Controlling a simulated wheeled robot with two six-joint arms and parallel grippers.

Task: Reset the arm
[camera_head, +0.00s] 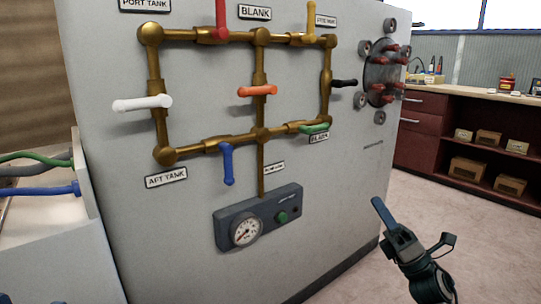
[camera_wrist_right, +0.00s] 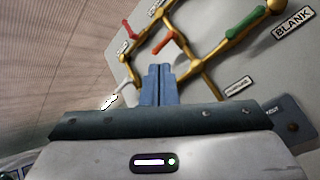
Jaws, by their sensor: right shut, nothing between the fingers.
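My right gripper (camera_head: 378,206) is at the lower right in the head view, in front of the grey panel's right edge and apart from it. Its blue fingers are shut with nothing between them, as the right wrist view (camera_wrist_right: 159,84) also shows. Brass pipework (camera_head: 152,72) with coloured valve handles is on the grey panel (camera_head: 100,90). The handles include white (camera_head: 142,103), red (camera_head: 222,18), orange (camera_head: 257,91), yellow (camera_head: 311,18), black (camera_head: 344,83), green (camera_head: 314,128) and blue (camera_head: 228,164). My left gripper is not in view.
A dark red cabinet (camera_head: 425,145) stands behind at right. Cables (camera_head: 40,190) lie at far left. The floor (camera_head: 480,225) around my right gripper looks clear.

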